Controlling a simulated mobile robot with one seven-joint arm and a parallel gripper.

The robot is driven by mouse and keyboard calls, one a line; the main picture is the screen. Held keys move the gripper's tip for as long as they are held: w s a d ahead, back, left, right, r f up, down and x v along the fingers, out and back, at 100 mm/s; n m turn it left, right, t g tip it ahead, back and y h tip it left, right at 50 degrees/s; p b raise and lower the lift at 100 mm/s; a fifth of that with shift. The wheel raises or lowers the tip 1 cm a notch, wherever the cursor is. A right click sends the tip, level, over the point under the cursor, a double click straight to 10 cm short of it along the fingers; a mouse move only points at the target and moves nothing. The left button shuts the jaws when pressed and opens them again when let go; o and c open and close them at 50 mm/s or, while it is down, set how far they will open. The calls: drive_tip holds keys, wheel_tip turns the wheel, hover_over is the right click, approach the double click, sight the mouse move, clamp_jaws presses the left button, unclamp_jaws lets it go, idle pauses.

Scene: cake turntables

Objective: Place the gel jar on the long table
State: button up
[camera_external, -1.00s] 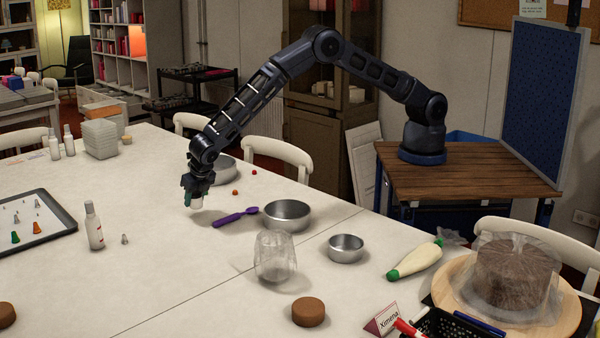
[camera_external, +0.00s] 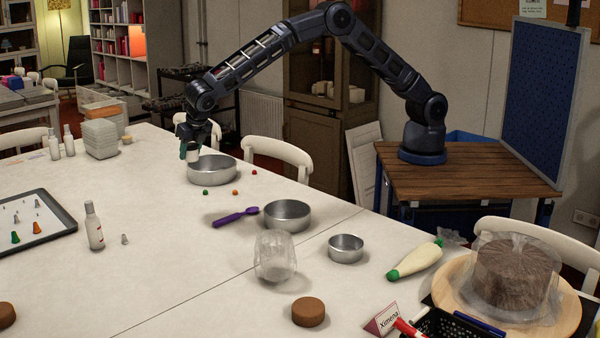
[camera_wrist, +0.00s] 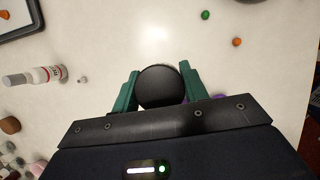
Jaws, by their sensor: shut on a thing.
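My gripper (camera_external: 190,148) is shut on the gel jar (camera_external: 193,152), a small white jar with a dark lid. In the wrist view the round black lid (camera_wrist: 160,87) sits between the two green fingers of my gripper (camera_wrist: 160,88). The jar is held upright or nearly so, above the white long table (camera_external: 140,240). In the external view it is in front of the far-left metal pan, overlapping its left rim. The jar's lower body is hidden in the wrist view.
Metal pans (camera_external: 216,169) (camera_external: 287,214), a purple spatula (camera_external: 236,217) and small colored pieces lie nearby. A white bottle (camera_external: 94,226) and a dark tray (camera_external: 62,213) with nozzles are at left.

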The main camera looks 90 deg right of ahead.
drive_tip(key=s+a+n+y, duration=0.1)
drive_tip(key=s+a+n, duration=0.1)
drive_tip(key=s+a, duration=0.45)
drive_tip(key=s+a+n+y, duration=0.1)
drive_tip(key=s+a+n, duration=0.25)
drive_tip(key=a, duration=0.65)
drive_tip(key=n+y, duration=0.4)
drive_tip(key=n, duration=0.8)
hover_over(375, 301)
drive_tip(key=s+d, duration=0.1)
wheel_tip(375, 301, down, 20)
drive_tip(key=shift+s+r, duration=0.1)
drive_tip(key=o, duration=1)
